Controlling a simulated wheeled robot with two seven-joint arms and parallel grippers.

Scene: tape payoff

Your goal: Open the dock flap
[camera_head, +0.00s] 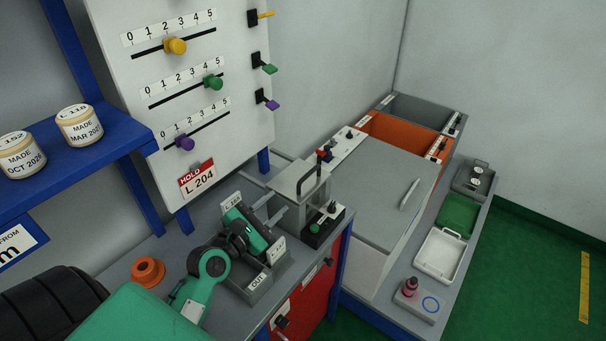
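A small grey dock (268,285) marked OUT stands on the grey bench at lower centre. My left gripper (262,226) is over the dock, very close to the teal piece. My own wrist hides much of the dock and the fingertips, so contact and finger opening are unclear. My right gripper is not in view.
A grey press-like stand (300,185) with a dark handle rises just right of the dock. An orange spool (147,271) lies to the left. A slider board (185,100) stands behind. A large grey lidded box (378,190) and bins are to the right.

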